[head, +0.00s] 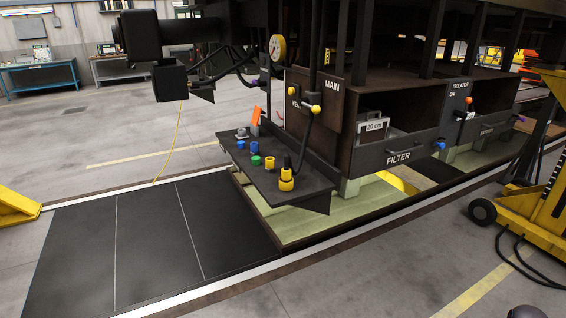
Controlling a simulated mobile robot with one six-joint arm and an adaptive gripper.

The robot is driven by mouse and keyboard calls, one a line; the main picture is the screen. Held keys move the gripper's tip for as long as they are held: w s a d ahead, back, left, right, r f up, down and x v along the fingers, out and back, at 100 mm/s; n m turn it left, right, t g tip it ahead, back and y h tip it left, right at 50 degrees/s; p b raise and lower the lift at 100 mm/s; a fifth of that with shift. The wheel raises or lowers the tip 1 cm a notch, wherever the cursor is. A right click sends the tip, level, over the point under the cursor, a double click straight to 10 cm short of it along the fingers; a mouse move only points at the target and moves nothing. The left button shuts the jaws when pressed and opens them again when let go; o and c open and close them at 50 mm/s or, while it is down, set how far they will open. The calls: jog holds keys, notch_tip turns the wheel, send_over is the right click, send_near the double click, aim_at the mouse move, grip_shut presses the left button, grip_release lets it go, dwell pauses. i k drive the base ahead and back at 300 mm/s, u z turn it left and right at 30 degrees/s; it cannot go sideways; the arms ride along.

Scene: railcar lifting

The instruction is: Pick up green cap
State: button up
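A small green cap (256,160) sits on a dark shelf (225,140) that juts out at the front end of the railcar. Blue caps (254,148) stand just behind it and to its left. A yellow cap (269,163) is close on its right. The green cap looks free on top and nothing covers it. My gripper is not seen in the head view.
A yellow and black fitting (286,180) stands at the shelf's right front. A black buffer (140,36) overhangs on the left. Dark floor plates (155,230) lie clear in front.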

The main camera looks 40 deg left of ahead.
aim_at(256, 160)
jog(key=z, duration=1.05)
jog(key=i, duration=1.1)
jog(key=u, duration=3.55)
jog(key=i, duration=0.1)
jog(key=z, duration=1.35)
